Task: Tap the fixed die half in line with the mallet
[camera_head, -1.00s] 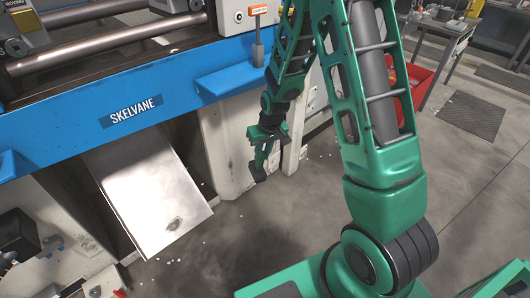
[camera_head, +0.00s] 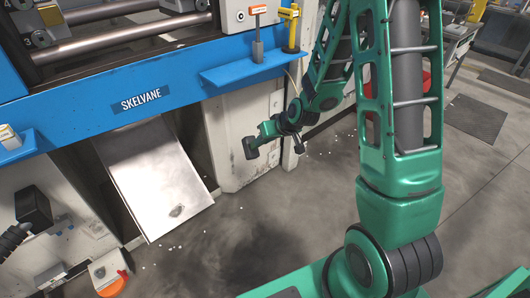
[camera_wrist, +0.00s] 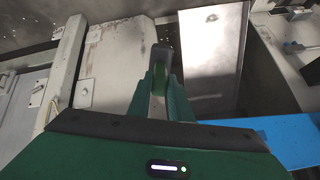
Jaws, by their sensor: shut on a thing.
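My gripper (camera_head: 268,135) hangs below the blue shelf, in front of the machine's pale lower wall. In the wrist view its green fingers (camera_wrist: 161,95) are close together around a slim thing with a dark blunt end. This looks like the mallet; its dark head (camera_wrist: 162,54) shows beyond the fingertips, and the dark end shows in the head view too (camera_head: 250,148). Most of the handle is hidden. The head is apart from the machine's die area. I cannot make out the fixed die half; only grey parts and round bars show at the top left.
The blue shelf (camera_head: 235,75) carries a grey tool with an orange label (camera_head: 258,35) and a yellow tool (camera_head: 291,28). A sloping metal chute (camera_head: 155,180) juts out below the SKELVANE plate (camera_head: 142,100). A black-handled item (camera_head: 33,207) is at lower left.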

